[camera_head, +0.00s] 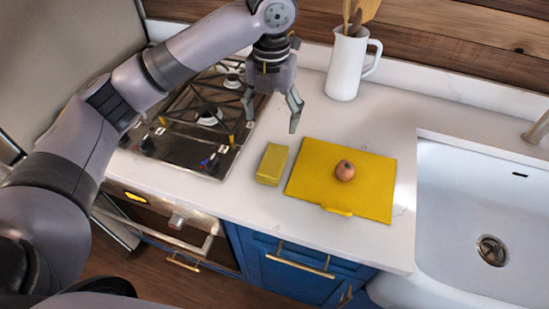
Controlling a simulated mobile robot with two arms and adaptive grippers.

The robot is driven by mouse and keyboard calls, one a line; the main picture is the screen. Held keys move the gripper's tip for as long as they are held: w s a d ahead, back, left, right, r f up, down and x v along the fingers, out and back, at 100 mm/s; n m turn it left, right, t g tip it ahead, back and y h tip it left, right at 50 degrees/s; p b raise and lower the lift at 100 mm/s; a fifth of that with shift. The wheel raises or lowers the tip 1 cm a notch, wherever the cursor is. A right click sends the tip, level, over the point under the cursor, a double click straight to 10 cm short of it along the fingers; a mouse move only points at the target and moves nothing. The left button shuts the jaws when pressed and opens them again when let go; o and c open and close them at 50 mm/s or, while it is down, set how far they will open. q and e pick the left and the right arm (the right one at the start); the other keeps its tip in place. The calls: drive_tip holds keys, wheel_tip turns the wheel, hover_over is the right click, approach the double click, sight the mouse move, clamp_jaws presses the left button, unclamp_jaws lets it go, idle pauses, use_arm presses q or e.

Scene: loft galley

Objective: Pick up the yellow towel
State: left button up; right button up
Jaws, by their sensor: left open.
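A folded yellow towel (272,164) lies on the white counter, between the stove and a yellow board. It is small, thick and block-shaped. My left gripper (271,122) is open and empty, with its fingers pointing down. It hangs above the counter and appears a little behind the towel in the picture, apart from it. My right gripper does not show.
A yellow board (371,195) with a round brown onion-like item (345,170) on it lies right of the towel. A white jug (345,66) with wooden utensils stands behind. The gas stove (185,148) is left and the white sink (460,200) right.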

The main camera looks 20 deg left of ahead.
use_arm(q)
wheel_tip(320, 180, down, 4)
drive_tip(key=p, duration=0.2)
hover_over(273, 159)
wheel_tip(273, 159, down, 4)
drive_tip(key=shift+a+f, duration=0.1)
drive_tip(key=shift+f, duration=0.5)
wheel_tip(273, 159, down, 4)
drive_tip(key=shift+s+f+p, duration=0.15)
drive_tip(key=shift+p, duration=0.6)
drive_tip(key=shift+f, duration=0.35)
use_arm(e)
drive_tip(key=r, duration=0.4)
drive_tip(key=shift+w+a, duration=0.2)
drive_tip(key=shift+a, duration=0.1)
use_arm(q)
drive_tip(key=shift+c, duration=0.3)
drive_tip(key=c, duration=1.2)
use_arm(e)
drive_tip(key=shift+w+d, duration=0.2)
